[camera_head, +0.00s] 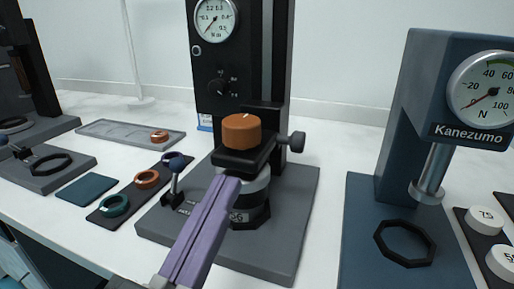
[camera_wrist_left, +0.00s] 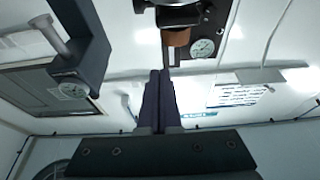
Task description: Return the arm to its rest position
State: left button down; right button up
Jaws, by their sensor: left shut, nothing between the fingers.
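My left gripper (camera_head: 228,184) reaches in from the bottom of the head view. Its long purple fingers are shut together with nothing between them. The fingertips appear just in front of the black test stand (camera_head: 228,90), below its orange knob (camera_head: 243,131). They overlap the stand's black holder and grey cylinder in the picture; I cannot tell whether they touch. In the left wrist view the shut fingers (camera_wrist_left: 160,76) point up toward the orange knob (camera_wrist_left: 178,38). My right gripper is in neither view.
A blue Kanezumo gauge stand (camera_head: 410,130) stands to the right, with a black ring on its base. White weights (camera_head: 487,218) lie at the right edge. A dark strip with coloured rings (camera_head: 128,194), a teal mat (camera_head: 87,189) and a grey tray (camera_head: 110,131) lie left.

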pick_arm(q)
jog(key=shift+v, duration=0.85)
jog(key=s+a+r+n+g+y+p, duration=0.1)
jog(key=s+a+r+g+y+p, duration=0.2)
jog(key=s+a+g+p, duration=0.45)
jog(key=s+a+r+g+y+p, duration=0.2)
jog(key=s+a+g+p, duration=0.3)
jog(key=s+g+p, duration=0.35)
notch_tip(320, 180, up, 37)
jog(key=w+g+p, duration=0.1)
jog(key=p, duration=3.6)
jog(key=shift+w, duration=0.3)
